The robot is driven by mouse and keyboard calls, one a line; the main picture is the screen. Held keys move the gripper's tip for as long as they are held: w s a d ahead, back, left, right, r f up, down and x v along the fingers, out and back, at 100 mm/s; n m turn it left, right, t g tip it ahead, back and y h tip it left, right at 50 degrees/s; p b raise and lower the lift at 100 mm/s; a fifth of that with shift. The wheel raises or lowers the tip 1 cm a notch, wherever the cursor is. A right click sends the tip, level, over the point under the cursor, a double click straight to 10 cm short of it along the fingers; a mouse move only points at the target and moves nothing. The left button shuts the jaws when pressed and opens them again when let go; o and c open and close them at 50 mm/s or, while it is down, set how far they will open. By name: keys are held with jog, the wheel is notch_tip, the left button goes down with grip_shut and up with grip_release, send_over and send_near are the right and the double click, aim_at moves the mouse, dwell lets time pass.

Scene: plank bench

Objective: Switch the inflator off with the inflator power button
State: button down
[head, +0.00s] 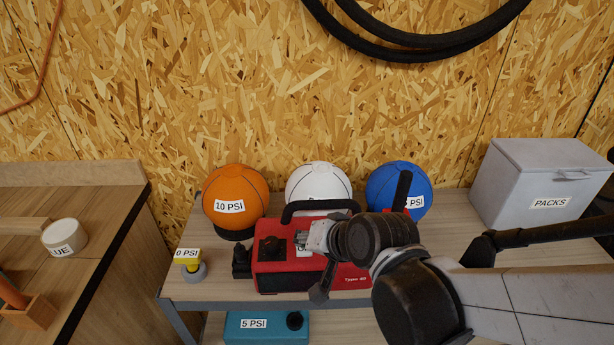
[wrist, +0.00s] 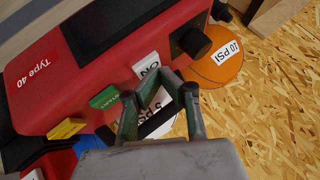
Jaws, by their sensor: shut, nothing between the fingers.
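The inflator (head: 262,278) is a red box marked "Type 40" with a black top handle, on the shelf bench. It also fills the upper left of the wrist view (wrist: 105,60). A white label reading "ON" (wrist: 147,65) stands at its edge, close to my gripper's fingertips. A green button-like piece (wrist: 104,97) and a yellow one (wrist: 66,128) sit along the same side. I cannot tell which piece is the power button; part of that area is hidden by my fingers. My gripper (wrist: 174,80) is shut and empty, above the inflator's top; touching or apart cannot be told.
Orange (head: 236,190), white (head: 318,180) and blue (head: 398,180) balls stand behind the inflator. A grey "PACKS" box (head: 540,170) is at right. A yellow-topped piece (head: 188,262) stands left, and a teal "5 PSI" item (head: 262,330) lies below. My arm covers the right front.

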jog(key=shift+r, duration=0.1)
dwell(0.4)
jog(key=shift+r+p, duration=0.7)
jog(key=shift+r, duration=0.05)
jog(key=shift+r+p, duration=2.15)
jog(key=shift+r, duration=0.4)
jog(key=shift+d+f, duration=0.1)
